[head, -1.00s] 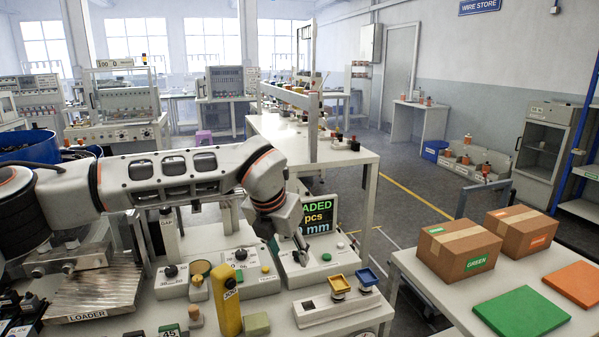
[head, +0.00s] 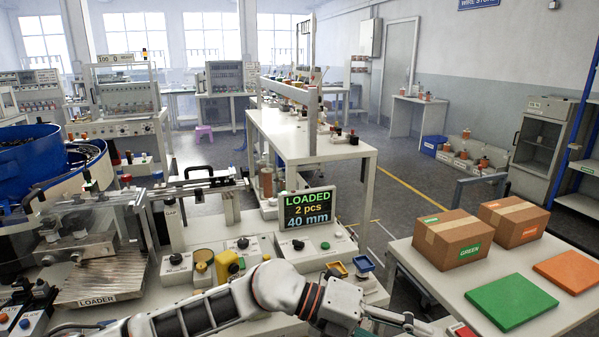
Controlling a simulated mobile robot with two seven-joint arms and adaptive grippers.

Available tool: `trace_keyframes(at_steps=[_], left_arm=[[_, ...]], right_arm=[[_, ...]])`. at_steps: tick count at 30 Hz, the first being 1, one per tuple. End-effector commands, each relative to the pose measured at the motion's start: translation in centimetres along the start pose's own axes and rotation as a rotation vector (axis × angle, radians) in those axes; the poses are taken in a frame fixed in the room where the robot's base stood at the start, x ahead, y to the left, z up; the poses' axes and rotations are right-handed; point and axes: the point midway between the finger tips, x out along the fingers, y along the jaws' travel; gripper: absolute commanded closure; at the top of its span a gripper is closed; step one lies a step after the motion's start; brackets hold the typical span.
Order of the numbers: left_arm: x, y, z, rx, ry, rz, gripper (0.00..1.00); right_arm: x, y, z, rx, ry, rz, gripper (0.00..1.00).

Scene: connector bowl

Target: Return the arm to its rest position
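My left arm comes in low from the left along the bottom edge and stretches across the front of the workbench. Its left gripper (head: 408,322) points right, near the gap between the workbench and the box table. The gripper is small and seen side-on, so its finger opening is unclear; I see nothing held in it. My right arm and gripper are not in view.
A display (head: 307,211) reads "LOADED 2 pcs 40 mm". The loader plate (head: 100,280) and blue bowl (head: 28,170) stand left. The right table holds two cartons (head: 453,238), a green mat (head: 512,302), an orange mat (head: 570,272) and a red item (head: 461,330).

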Motion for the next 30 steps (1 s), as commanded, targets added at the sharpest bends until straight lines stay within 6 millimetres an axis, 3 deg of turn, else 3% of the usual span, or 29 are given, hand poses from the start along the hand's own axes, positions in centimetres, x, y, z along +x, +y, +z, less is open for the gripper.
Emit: trace_keyframes(at_steps=[3,7,11,14,19,23,26,30], left_arm=[[0.3,-2.3,-0.3,-0.127,-0.078,-0.222,0.56],[-1.3,-3.6,0.7,-0.276,-0.195,-0.431,0.56],[-4.0,-2.8,2.1,-0.441,-0.336,-0.608,0.56],[-6.6,-0.7,3.1,-0.581,-0.458,-0.722,0.56],[-11.6,5.8,3.5,-0.834,-0.686,-0.863,0.56],[-15.1,12.5,2.0,-1.039,-0.870,-0.927,0.56],[-17.5,18.4,-0.7,-1.204,-1.012,-0.949,0.56],[-20.2,26.0,-6.0,-1.418,-1.196,-0.942,0.56]], right_arm=[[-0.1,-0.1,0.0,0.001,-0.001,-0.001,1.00],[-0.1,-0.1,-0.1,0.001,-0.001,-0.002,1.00],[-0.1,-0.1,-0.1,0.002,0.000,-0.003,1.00],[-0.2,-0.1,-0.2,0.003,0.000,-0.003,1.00],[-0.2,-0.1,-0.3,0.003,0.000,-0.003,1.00],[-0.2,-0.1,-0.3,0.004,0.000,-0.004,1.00],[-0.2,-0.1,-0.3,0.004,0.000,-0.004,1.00],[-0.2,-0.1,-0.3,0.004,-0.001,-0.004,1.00]])
